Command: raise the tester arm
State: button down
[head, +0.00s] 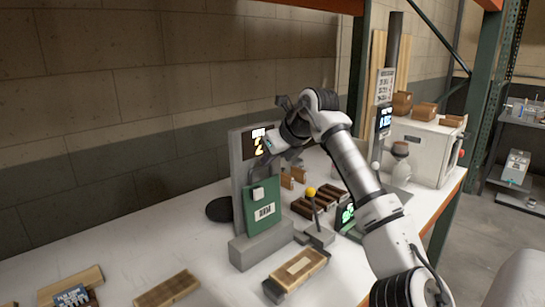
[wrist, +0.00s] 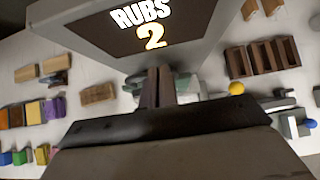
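The tester is a grey upright (head: 237,160) with a lit screen (head: 257,141) and a green front panel (head: 264,213), on a grey base (head: 258,248). In the wrist view its screen (wrist: 150,35) reads "RUBS 2". My gripper (head: 274,150) is at the tester's upper right side, close to the screen. In the wrist view the two fingers (wrist: 158,88) stand almost together just below the screen housing; nothing clear shows between them.
A lever with a yellow ball (head: 311,191) stands right of the tester; the ball also shows in the wrist view (wrist: 236,88). Brown slotted racks (head: 335,198) lie behind it. A white machine (head: 428,148) stands at the back right.

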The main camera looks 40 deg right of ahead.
jog(key=shift+w+a+f, duration=0.15)
jog(key=shift+w+a, duration=0.2)
jog(key=shift+w, duration=0.05)
jog(key=b+v, duration=0.3)
jog(key=v, duration=1.1)
jog(key=shift+s+d, duration=0.35)
